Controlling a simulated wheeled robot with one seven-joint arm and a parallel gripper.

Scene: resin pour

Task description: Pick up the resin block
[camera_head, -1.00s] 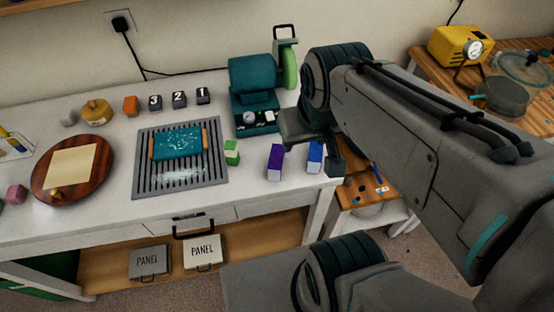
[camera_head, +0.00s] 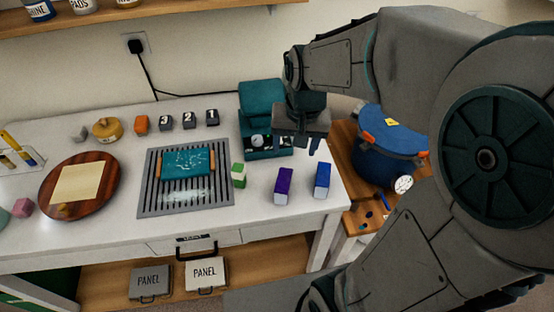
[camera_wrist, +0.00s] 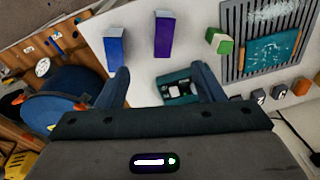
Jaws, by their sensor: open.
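Several small blocks stand on the white table, and I cannot tell by name which is the resin block. A purple block (camera_head: 283,184) and a blue block (camera_head: 322,181) with pale ends stand near the front right; a smaller green-and-white block (camera_head: 238,174) stands beside the rack. In the wrist view, the blue block (camera_wrist: 116,46), purple block (camera_wrist: 163,36) and green block (camera_wrist: 219,41) lie beyond the fingertips. My gripper (camera_head: 304,143) is open and empty, above the table behind the purple and blue blocks. It also shows in the wrist view (camera_wrist: 163,82).
A teal device (camera_head: 264,100) stands behind, partly hidden by my gripper. A slatted rack (camera_head: 150,197) bears a teal panel (camera_head: 188,162). A blue pot (camera_head: 388,150) stands on the wooden bench at right. A round wooden board (camera_head: 104,187) lies at left.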

